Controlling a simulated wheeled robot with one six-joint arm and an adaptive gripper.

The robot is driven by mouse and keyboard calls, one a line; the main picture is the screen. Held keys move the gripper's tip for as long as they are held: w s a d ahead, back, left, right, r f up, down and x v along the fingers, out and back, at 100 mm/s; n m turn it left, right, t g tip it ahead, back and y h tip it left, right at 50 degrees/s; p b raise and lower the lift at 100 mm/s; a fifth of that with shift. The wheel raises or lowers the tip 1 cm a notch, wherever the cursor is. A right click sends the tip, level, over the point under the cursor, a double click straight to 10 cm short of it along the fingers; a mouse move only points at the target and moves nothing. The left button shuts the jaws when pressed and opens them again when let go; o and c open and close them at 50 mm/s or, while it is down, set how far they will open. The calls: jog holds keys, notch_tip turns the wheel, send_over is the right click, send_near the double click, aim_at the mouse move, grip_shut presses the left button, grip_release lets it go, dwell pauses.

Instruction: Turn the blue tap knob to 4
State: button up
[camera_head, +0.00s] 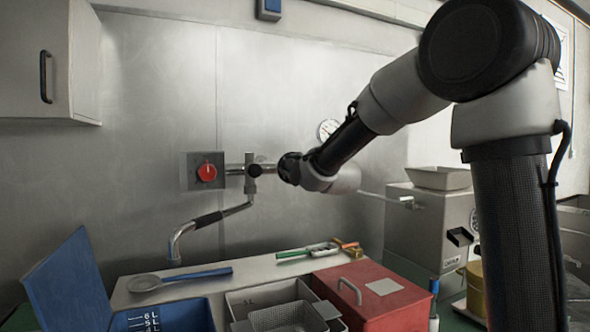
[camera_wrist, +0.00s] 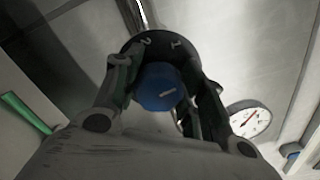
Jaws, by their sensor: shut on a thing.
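The blue tap knob (camera_wrist: 160,86) sits between the two fingers of my gripper (camera_wrist: 163,78) in the wrist view. The gripper is shut on it. A short pale mark shows on the knob's face. The dark dial (camera_wrist: 160,44) behind the knob shows a 2 and a 1 along its upper edge; its other figures are hidden. In the head view my gripper (camera_head: 288,168) is at the wall tap's right side and hides the blue knob.
A red knob (camera_head: 207,172) is on the wall plate at left, above the tap spout (camera_head: 187,229). A round gauge (camera_head: 328,129) hangs behind my arm. Below are a red box (camera_head: 375,302), a blue-handled ladle (camera_head: 180,278) and grey baskets (camera_head: 272,299). A grey machine (camera_head: 433,230) stands right.

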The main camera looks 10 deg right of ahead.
jog(key=n, duration=0.4)
jog(key=shift+f+n, duration=0.15)
jog(key=shift+n, duration=0.15)
jog(key=n, duration=0.4)
jog(key=shift+f, duration=0.15)
jog(key=n, duration=0.4)
jog(key=shift+f, duration=0.1)
jog(key=n, duration=0.4)
jog(key=shift+d+f+n, duration=0.1)
jog(key=shift+n, duration=0.2)
jog(key=n, duration=0.3)
jog(key=shift+n, duration=0.3)
jog(key=n, duration=0.3)
jog(key=shift+d+n, duration=0.15)
jog(key=shift+n, duration=0.25)
jog(key=n, duration=0.3)
jog(key=shift+d, duration=0.1)
jog(key=shift+n, duration=2.1)
